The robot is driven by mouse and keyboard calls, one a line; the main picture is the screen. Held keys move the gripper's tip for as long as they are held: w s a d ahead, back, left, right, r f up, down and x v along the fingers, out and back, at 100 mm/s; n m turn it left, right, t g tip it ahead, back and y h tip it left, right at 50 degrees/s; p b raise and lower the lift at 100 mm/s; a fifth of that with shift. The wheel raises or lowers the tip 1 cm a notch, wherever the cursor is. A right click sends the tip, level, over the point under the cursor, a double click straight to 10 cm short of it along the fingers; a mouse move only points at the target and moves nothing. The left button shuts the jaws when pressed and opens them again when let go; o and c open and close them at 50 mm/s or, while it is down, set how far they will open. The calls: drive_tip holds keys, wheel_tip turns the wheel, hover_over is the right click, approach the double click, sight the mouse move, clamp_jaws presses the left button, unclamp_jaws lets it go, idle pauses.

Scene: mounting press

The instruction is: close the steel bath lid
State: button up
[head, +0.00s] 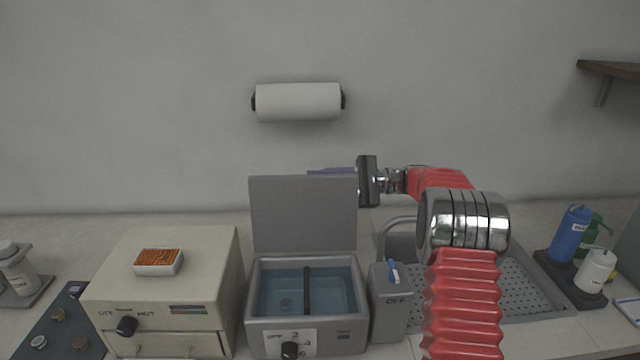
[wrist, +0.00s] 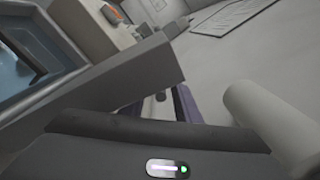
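The steel bath (head: 307,330) stands on the counter in the middle of the head view. It holds water, and a dark bar crosses it. Its grey lid (head: 303,215) stands open, nearly upright at the back edge. In the wrist view the lid (wrist: 110,85) is a slanting grey panel, with the water at the left. My gripper (head: 332,171) reaches in from the right, at the lid's top edge and apparently behind it. In the wrist view my purple-grey fingers (wrist: 178,105) show only partly past the lid's edge; the opening between them is unclear.
A paper roll (head: 298,102) hangs on the wall above the bath. A beige heater box (head: 165,280) with an orange-filled tray (head: 158,262) stands left. A grey box (head: 389,305) with a blue-tipped item stands right, before a perforated drainer (head: 535,285). Bottles (head: 571,232) stand far right.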

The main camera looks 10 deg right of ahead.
drive_tip(key=shift+c, duration=0.2)
drive_tip(key=c, duration=0.6)
clamp_jaws()
drive_tip(key=shift+r, duration=0.15)
